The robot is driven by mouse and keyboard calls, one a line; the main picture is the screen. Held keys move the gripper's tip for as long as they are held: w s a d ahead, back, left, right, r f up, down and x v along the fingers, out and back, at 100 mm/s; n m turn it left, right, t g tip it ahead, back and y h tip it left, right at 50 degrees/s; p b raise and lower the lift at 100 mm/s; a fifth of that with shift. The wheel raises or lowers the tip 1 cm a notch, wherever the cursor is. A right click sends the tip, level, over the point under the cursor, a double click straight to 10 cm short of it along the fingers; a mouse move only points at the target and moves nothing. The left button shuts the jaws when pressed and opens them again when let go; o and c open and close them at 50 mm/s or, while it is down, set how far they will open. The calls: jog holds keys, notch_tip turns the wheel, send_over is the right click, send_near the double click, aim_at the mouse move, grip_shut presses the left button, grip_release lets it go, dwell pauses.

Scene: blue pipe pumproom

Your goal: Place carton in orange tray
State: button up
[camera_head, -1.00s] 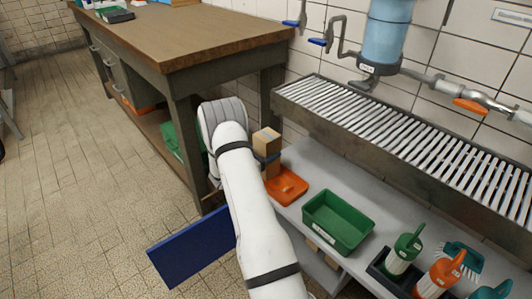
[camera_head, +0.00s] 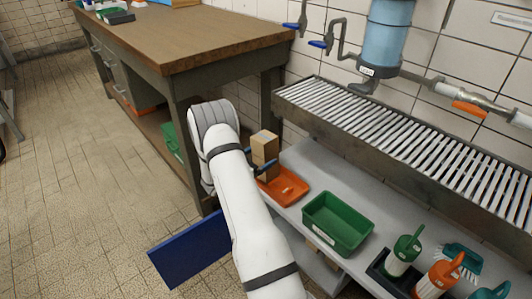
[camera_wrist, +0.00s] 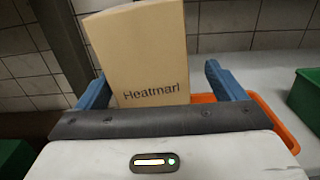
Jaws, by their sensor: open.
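The brown carton (camera_head: 264,147) stands upright at the back left part of the orange tray (camera_head: 288,187); its base is partly hidden by my gripper. In the wrist view the carton (camera_wrist: 140,45) shows the print "Heatmarl", and the orange tray's rim (camera_wrist: 278,122) shows to its right and below. My gripper (camera_head: 259,161) is open at the carton's near side. In the wrist view the blue fingers of my gripper (camera_wrist: 156,80) are spread on either side of the carton, with a clear gap on the right.
A green tray (camera_head: 338,222) sits on the grey shelf right of the orange tray, with bottles and a brush (camera_head: 461,258) farther right. The slatted rack (camera_head: 400,120) overhangs the shelf. The wooden workbench (camera_head: 180,38) stands left, and a blue panel (camera_head: 190,250) is below.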

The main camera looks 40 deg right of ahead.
jog(key=a+p, duration=0.1)
jog(key=a, duration=0.7)
jog(key=s+a+r+m+g+y, duration=0.3)
jog(key=s+r+m+y, duration=0.15)
jog(key=s+r, duration=0.25)
jog(key=s+a+r+m+g+y, duration=0.2)
jog(key=s+a+r+m+y, duration=0.1)
jog(key=s+r+m, duration=0.3)
jog(key=s+a+r+m+t+y, duration=0.2)
jog(key=s+a+r+m+y, duration=0.1)
jog(key=s+a, duration=0.5)
jog(key=s+a+r+m+t+y, duration=0.3)
jog(key=s+a+y, duration=0.4)
jog(key=a, duration=0.3)
jog(key=shift+s+a+r+m, duration=0.3)
jog(key=shift+r+m, duration=0.4)
jog(key=shift+m, duration=0.45)
jog(key=shift+y, duration=0.25)
